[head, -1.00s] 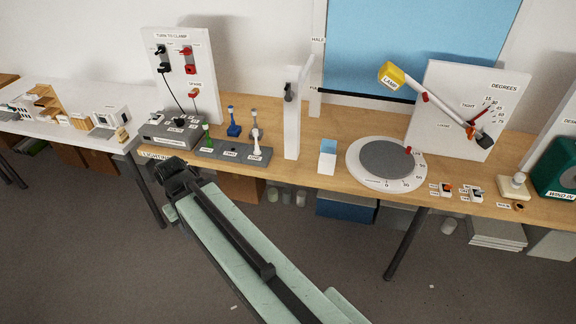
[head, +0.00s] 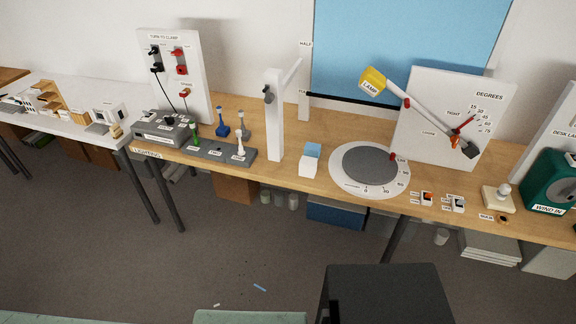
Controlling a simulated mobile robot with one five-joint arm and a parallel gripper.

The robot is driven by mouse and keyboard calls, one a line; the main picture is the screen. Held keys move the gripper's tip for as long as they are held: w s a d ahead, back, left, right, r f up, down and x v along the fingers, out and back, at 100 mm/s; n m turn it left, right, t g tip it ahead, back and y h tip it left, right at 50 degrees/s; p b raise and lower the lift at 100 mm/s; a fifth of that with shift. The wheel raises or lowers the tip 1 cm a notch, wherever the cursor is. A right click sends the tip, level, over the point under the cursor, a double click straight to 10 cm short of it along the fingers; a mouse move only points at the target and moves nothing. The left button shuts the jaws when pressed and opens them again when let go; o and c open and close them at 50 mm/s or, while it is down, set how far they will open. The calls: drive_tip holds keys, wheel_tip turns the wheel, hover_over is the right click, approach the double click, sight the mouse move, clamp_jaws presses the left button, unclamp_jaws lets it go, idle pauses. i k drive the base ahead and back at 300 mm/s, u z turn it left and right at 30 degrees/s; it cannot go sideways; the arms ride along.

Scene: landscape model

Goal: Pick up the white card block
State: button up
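A small white block (head: 308,169) stands on the wooden bench near its front edge. It is in the middle of the head view, between the white upright post and the round turntable. A light blue block or face (head: 313,150) shows directly behind it; I cannot tell whether the two touch. My gripper's fingers are not visible. Only a dark part and a pale green part of my own body show at the bottom of the view, well in front of the bench.
The white post (head: 275,115) stands left of the block, and the turntable (head: 341,180) is close on its right. A yellow lamp (head: 372,80) on an arm overhangs behind the turntable. Small stands (head: 221,122) are further left. Floor in front of the bench is mostly clear.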

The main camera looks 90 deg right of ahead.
sight(308, 166)
drive_tip(key=i, duration=3.15)
drive_tip(key=z, duration=4.1)
drive_tip(key=i, duration=2.1)
drive_tip(key=u, duration=0.05)
